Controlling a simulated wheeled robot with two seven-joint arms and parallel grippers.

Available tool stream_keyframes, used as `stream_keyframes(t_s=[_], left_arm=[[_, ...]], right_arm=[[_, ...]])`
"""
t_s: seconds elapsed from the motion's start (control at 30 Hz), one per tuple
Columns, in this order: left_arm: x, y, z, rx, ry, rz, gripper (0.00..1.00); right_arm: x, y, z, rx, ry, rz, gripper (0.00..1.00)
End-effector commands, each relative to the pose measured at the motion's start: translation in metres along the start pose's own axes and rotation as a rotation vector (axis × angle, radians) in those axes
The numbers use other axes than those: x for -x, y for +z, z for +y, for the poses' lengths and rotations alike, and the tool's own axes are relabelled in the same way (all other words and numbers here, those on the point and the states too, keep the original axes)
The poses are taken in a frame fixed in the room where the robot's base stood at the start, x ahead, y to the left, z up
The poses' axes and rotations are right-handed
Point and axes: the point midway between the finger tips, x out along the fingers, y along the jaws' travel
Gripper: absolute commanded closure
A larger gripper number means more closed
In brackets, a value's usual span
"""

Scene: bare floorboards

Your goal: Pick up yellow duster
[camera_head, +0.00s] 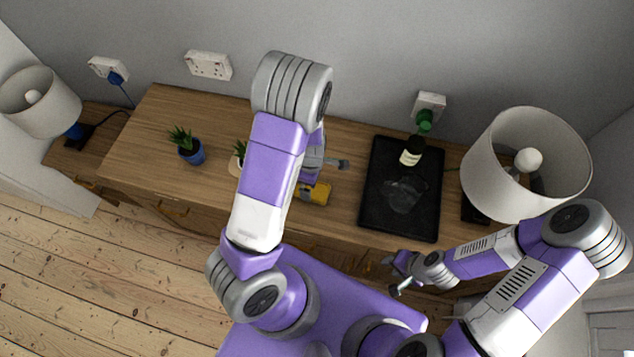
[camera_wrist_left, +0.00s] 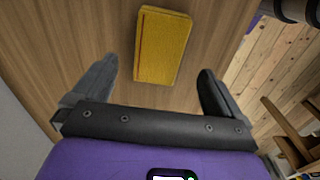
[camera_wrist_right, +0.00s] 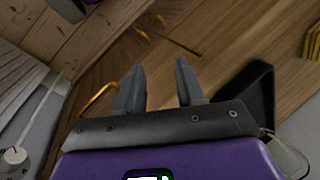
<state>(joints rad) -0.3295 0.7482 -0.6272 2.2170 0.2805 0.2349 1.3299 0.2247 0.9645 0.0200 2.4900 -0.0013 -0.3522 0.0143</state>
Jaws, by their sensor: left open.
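The yellow duster (camera_head: 316,193) lies on the wooden sideboard top, partly hidden behind my left arm in the head view. In the left wrist view, the duster (camera_wrist_left: 163,45) is a yellow block lying flat, with a dark reddish line along one side. My left gripper (camera_wrist_left: 156,84) is open and empty, with the duster beyond its fingertips, between their lines. In the head view it is mostly hidden by its own arm. My right gripper (camera_wrist_right: 158,68) is open and empty near the sideboard's front edge. A yellow corner (camera_wrist_right: 313,40), apparently the duster, shows at the right wrist view's edge.
A large lamp (camera_head: 505,170) stands farther right. A blue-potted plant (camera_head: 190,150) stands left; another plant (camera_head: 240,150) is partly behind my left arm. Clear wood (camera_wrist_left: 90,30) surrounds the duster.

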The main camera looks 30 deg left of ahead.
Motion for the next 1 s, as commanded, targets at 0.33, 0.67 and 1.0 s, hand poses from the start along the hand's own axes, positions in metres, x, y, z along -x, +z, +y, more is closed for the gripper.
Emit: stream_keyframes(t_s=[0.33, 0.67, 1.0], left_arm=[[-0.050, 0.002, 0.007, -0.003, -0.003, 0.000, 0.00], [-0.061, 0.003, 0.008, -0.004, 0.001, -0.001, 0.00], [-0.061, 0.003, 0.008, -0.004, 0.001, 0.000, 0.44]], right_arm=[[-0.011, 0.000, 0.004, 0.000, 0.000, -0.001, 0.62], [-0.012, 0.000, 0.005, 0.000, 0.000, -0.001, 0.62], [-0.012, 0.000, 0.004, 0.000, 0.000, -0.001, 0.62]])
